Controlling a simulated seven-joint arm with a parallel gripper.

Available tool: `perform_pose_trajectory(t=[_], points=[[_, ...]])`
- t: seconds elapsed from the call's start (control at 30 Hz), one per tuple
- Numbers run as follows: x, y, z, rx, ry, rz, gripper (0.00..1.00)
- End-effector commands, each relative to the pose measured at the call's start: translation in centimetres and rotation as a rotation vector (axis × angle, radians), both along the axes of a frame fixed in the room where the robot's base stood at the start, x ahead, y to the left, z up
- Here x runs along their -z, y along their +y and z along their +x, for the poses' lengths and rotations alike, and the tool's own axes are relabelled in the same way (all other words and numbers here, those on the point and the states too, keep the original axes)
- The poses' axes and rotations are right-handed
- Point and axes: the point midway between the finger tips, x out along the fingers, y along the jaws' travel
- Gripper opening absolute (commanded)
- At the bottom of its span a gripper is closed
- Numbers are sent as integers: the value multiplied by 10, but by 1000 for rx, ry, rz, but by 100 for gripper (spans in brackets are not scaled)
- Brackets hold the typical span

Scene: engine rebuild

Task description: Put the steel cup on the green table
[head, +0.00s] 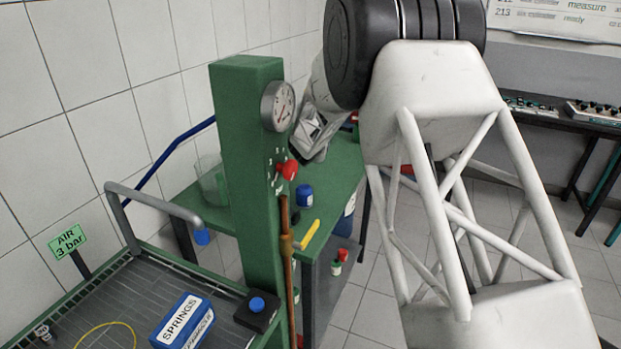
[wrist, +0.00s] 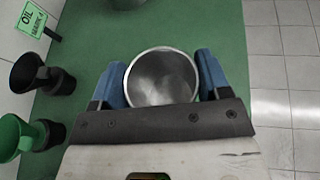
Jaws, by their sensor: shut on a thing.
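The steel cup (wrist: 162,80) is seen from above in the wrist view, its round open mouth facing the camera. My gripper (wrist: 161,62) has a blue finger on each side of the cup and is shut on it. The green table (wrist: 205,25) lies under the cup; whether the cup touches it or hangs above it I cannot tell. In the head view the green table (head: 335,178) stands behind a green column, and my wrist reaches over it. The gripper's fingers and the cup are hidden there.
A green column (head: 240,165) with a gauge (head: 278,106) stands before the table. A blue-lidded jar (head: 305,195) and a clear container (head: 212,180) are on the table. Dark vessels (wrist: 28,72) and a green one (wrist: 12,135) stand left, near an OIL sign (wrist: 32,18).

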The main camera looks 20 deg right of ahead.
Motion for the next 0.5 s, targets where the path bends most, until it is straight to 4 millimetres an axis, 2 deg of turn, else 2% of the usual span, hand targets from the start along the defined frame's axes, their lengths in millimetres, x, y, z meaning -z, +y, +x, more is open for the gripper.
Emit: perform_pose_trajectory(t=[0.3, 0.5], points=[[43, 0, 0, -1, 3, 0, 44], [55, 0, 0, 0, 1, -1, 44]])
